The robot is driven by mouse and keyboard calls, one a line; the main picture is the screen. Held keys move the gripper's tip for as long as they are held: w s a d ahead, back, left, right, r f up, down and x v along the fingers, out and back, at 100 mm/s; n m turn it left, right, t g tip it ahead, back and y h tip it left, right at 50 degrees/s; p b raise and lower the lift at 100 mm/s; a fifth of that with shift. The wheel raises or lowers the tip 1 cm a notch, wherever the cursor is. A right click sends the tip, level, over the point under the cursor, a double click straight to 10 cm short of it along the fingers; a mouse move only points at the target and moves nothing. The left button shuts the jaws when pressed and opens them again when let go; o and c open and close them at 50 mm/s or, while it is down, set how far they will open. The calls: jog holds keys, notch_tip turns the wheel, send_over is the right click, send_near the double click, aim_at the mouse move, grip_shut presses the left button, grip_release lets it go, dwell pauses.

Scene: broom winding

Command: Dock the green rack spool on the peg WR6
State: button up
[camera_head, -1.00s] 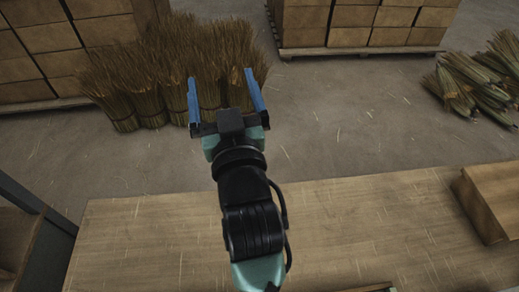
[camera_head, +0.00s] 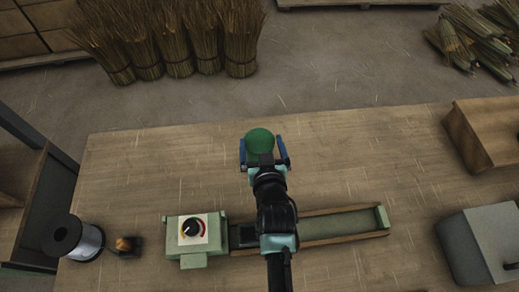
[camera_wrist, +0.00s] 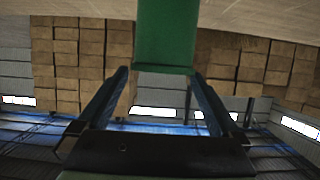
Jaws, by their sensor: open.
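A round green thing, which looks like the green spool (camera_head: 259,139), shows at the tip of my gripper (camera_head: 263,152) over the far half of the workbench. My gripper's blue fingers stand on either side of it, open. In the wrist view the green thing (camera_wrist: 165,38) is a smooth upright body in front of and between the fingertips (camera_wrist: 163,80), its upper part cut off by the picture edge. I cannot tell whether the fingers touch it. Peg WR6 is not visible in these frames.
The wooden workbench (camera_head: 150,165) holds a green box with a dial (camera_head: 195,232), a long shallow tray (camera_head: 335,225), a dark spool of wire (camera_head: 68,237) at left and a grey box (camera_head: 482,245) at right. Broom bundles (camera_head: 180,45) stand beyond.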

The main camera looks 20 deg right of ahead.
aim_at(259, 138)
jog(key=shift+a+f+x, duration=0.1)
jog(key=shift+f+x, duration=0.05)
jog(key=shift+x, duration=0.85)
jog(key=shift+a+f+x, duration=0.1)
jog(key=shift+f+x, duration=0.1)
jog(key=shift+x, duration=0.75)
jog(key=shift+f+x, duration=0.15)
jog(key=shift+x, duration=0.85)
jog(key=shift+s, duration=0.15)
